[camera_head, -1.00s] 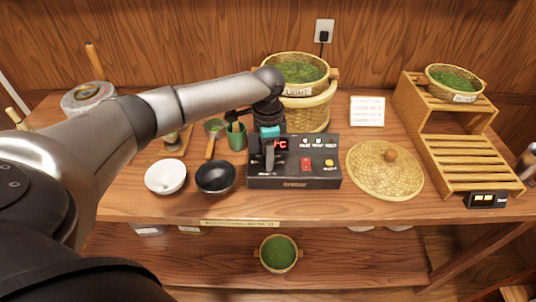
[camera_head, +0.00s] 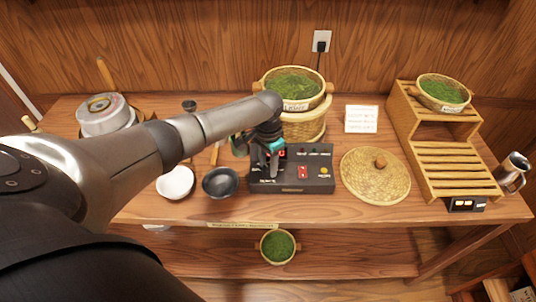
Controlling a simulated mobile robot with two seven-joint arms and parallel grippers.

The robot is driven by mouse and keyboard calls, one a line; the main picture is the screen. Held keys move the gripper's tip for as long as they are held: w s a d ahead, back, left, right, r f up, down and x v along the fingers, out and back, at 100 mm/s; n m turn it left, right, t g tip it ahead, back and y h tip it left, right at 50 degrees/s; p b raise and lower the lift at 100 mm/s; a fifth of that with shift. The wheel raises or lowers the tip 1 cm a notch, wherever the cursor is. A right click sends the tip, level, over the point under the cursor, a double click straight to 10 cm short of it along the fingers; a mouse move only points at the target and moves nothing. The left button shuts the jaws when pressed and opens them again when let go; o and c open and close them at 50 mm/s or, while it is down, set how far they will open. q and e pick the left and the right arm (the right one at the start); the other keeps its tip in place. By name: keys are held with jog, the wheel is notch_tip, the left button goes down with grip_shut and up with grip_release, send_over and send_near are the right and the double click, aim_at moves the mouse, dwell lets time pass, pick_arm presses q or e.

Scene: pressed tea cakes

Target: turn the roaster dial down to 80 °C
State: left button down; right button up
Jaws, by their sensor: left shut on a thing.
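The roaster's black control box (camera_head: 318,181) sits on the wooden table near its front edge, with a red switch (camera_head: 303,172) and a yellow button (camera_head: 324,171) on its top. My left gripper (camera_head: 268,170) points down over the left part of this box and is shut on the dial, which the fingers and wrist hide. A small red display (camera_head: 282,153) shows partly beside the gripper; its reading cannot be made out. My right gripper is not in view.
Behind the box stands a steamer-like basket (camera_head: 303,125) with a basket of green tea (camera_head: 293,86) on top. A white bowl (camera_head: 175,182) and a black bowl (camera_head: 220,183) stand left. A woven lid (camera_head: 375,176) and a slatted wooden rack (camera_head: 460,160) are right.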

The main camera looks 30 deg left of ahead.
pick_arm(q)
jog(key=n+p, duration=0.3)
jog(key=n, duration=0.1)
jog(key=shift+d+r+n+p, duration=0.1)
jog(key=shift+r+n+p, duration=0.05)
jog(key=shift+n+p, duration=0.8)
jog(key=shift+n, duration=0.55)
jog(key=shift+n+p, duration=0.55)
jog(key=shift+n, duration=0.75)
jog(key=shift+w, duration=0.1)
jog(key=c, duration=0.7)
grip_release()
